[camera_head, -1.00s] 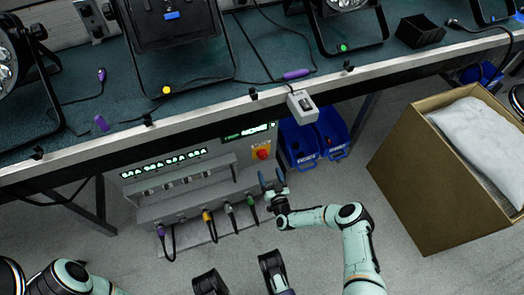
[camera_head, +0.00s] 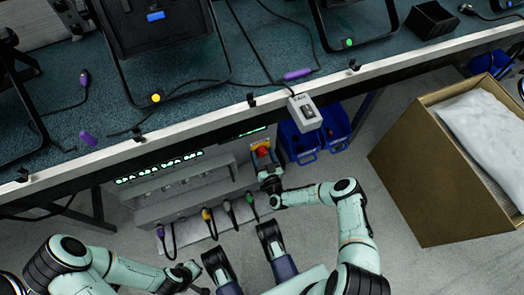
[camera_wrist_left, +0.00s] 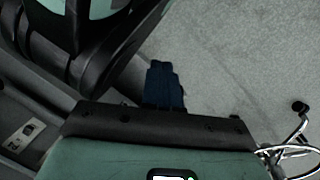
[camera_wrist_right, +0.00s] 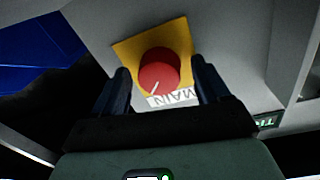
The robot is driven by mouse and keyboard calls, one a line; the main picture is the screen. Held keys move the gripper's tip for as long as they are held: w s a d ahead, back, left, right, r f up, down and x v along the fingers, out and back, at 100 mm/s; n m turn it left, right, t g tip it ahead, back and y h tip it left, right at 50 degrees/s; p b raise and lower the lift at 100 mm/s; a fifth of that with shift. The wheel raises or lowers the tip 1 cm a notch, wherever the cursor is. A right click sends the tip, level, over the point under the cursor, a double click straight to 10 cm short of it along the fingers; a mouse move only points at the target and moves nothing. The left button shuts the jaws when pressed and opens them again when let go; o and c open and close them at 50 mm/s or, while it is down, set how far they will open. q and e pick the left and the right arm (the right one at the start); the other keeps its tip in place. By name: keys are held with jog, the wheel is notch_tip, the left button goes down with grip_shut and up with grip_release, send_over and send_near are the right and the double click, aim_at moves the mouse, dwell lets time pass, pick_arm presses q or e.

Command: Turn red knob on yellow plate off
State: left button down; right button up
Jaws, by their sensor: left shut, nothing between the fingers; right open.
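The red knob (camera_wrist_right: 158,70) sits on a yellow plate (camera_wrist_right: 131,50) on the grey panel, with a white label reading MAIN beside it. A pale mark shows on the knob's face. My right gripper (camera_wrist_right: 160,85) is open, its two dark fingers on either side of the knob; I cannot tell whether they touch it. In the head view the knob (camera_head: 263,149) and plate (camera_head: 255,144) show just beyond my right gripper (camera_head: 267,166), which partly covers them. My left gripper (camera_wrist_left: 165,85) is shut and empty, over bare floor, low in the head view.
The table's front edge (camera_head: 215,122) overhangs the grey power box (camera_head: 180,195), whose coloured plugs hang at its front. A grey switch box (camera_head: 304,112) hangs at the table edge. Blue bins (camera_head: 298,143) stand behind; a cardboard box (camera_head: 420,175) stands at right.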

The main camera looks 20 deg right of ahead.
jog(key=shift+c, duration=0.2)
jog(key=c, duration=1)
jog(key=n+p, duration=0.1)
jog(key=n, duration=0.3)
jog(key=shift+a+r+n+p, duration=0.1)
jog(key=shift+n+p, duration=0.2)
jog(key=shift+p, duration=0.1)
jog(key=n, duration=0.3)
jog(key=shift+n+t+p, duration=0.3)
jog(key=shift+n+p, duration=0.05)
jog(key=shift+n, duration=0.05)
jog(key=n, duration=0.4)
jog(key=shift+n+y+p, duration=0.3)
jog(key=shift+n, duration=0.1)
pick_arm(q)
jog(key=w+r+t, duration=0.2)
jog(key=w+r, duration=0.4)
jog(key=shift+w+d, duration=0.25)
jog(key=shift+d, duration=0.2)
pick_arm(e)
jog(key=n, duration=0.5)
jog(key=shift+y, duration=0.3)
jog(key=shift+d+n, duration=0.25)
jog(key=shift+n, duration=0.05)
